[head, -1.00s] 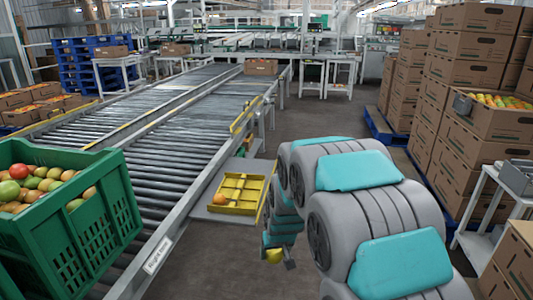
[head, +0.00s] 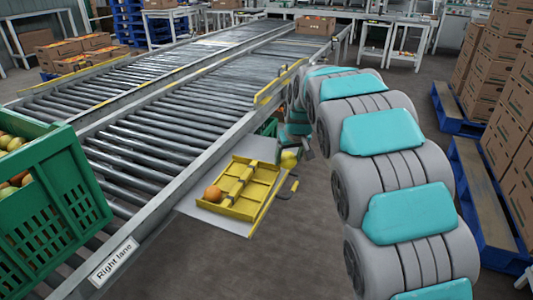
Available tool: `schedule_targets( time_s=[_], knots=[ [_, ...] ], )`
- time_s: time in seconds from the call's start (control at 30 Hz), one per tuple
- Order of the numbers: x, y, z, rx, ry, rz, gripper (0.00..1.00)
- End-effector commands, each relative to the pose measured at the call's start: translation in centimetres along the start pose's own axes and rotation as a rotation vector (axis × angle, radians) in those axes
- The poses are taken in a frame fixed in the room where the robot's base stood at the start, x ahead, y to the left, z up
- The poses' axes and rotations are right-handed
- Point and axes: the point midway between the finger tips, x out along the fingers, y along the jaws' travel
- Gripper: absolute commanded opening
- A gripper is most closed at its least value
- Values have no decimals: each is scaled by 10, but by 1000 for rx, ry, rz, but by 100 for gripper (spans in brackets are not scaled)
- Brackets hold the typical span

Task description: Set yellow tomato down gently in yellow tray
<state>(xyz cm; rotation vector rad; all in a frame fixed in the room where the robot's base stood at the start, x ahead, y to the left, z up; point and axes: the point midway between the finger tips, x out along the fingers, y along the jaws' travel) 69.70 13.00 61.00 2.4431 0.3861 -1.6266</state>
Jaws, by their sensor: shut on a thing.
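The yellow tomato (head: 289,159) is held in my gripper (head: 296,155), close to the far right corner of the yellow tray. My arm hides part of the gripper, and the fingers are small in the head view. The yellow tray (head: 259,195) lies on a grey side shelf beside the conveyor and has raised dividers. An orange tomato (head: 213,193) rests in its left part. The other compartments that I can see look empty.
The roller conveyor (head: 150,150) runs along the left of the tray, with a sign reading "Right lane". A green crate of tomatoes (head: 60,210) stands at the left. Blue pallets with stacked cartons (head: 512,150) are at the right. Open floor lies in front of the tray.

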Motion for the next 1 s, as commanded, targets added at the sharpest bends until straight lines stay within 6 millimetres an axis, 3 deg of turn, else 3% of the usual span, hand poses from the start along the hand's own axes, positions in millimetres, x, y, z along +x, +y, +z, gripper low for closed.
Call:
schedule_targets(
  time_s=[0.1,0.3,0.63,1.0],
  knots=[
    [-3,-30,-22,-73,4,-33,46],
    [-14,-60,-37,-147,0,-67,46],
    [-6,-66,-35,-159,-4,-74,46],
    [28,-65,-20,-159,-6,-73,46]
  ],
)
